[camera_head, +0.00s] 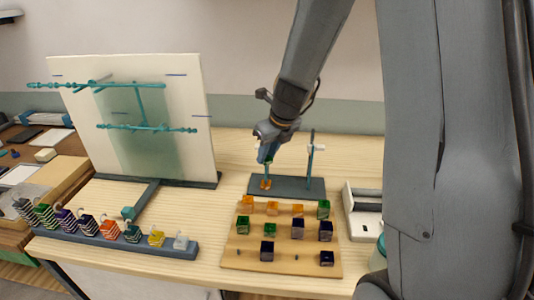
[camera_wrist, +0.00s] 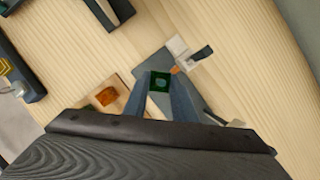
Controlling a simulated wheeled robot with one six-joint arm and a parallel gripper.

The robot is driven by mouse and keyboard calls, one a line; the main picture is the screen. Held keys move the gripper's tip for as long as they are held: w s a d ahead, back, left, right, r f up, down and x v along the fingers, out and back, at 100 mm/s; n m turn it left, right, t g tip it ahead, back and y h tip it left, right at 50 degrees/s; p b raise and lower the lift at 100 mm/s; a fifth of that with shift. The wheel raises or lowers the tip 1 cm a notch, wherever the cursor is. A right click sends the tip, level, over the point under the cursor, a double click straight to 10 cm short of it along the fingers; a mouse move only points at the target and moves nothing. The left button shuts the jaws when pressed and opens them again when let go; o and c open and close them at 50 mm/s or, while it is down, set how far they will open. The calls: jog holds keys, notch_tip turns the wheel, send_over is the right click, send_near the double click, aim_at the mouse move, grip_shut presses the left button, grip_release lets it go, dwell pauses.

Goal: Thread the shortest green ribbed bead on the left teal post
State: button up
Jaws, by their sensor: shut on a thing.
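My gripper (camera_head: 268,152) is above the left post of the dark two-post stand (camera_head: 290,187). It is shut on a small green bead (camera_wrist: 159,82), seen between the fingertips in the wrist view with its square top and hole facing the camera. In the head view the fingers mostly hide the bead. An orange bead (camera_head: 265,184) sits at the foot of the left post. The upper part of that post is hidden by my gripper, so I cannot tell whether the bead is around it.
A wooden board (camera_head: 230,262) in front holds several orange, green and dark beads. A grey rail (camera_head: 150,247) with several hooked blocks is at left. A white panel (camera_head: 70,100) with teal rods stands behind it. A white tray (camera_head: 362,205) is at right.

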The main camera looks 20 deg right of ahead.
dwell(0.3)
jog(key=o, duration=1.1)
jog(key=shift+v, duration=3.95)
jog(key=s+f+n+g, duration=0.1)
jog(key=s+f+n, duration=0.3)
jog(key=s+n, duration=0.5)
jog(key=s+a+f+n+g+h+b, duration=0.1)
jog(key=s+f+n, duration=0.3)
jog(key=n, duration=1.8)
jog(key=shift+s+a+n+g+h+b, duration=0.25)
jog(key=shift+s+n+g+h+b, duration=0.05)
jog(key=shift+s, duration=2.6)
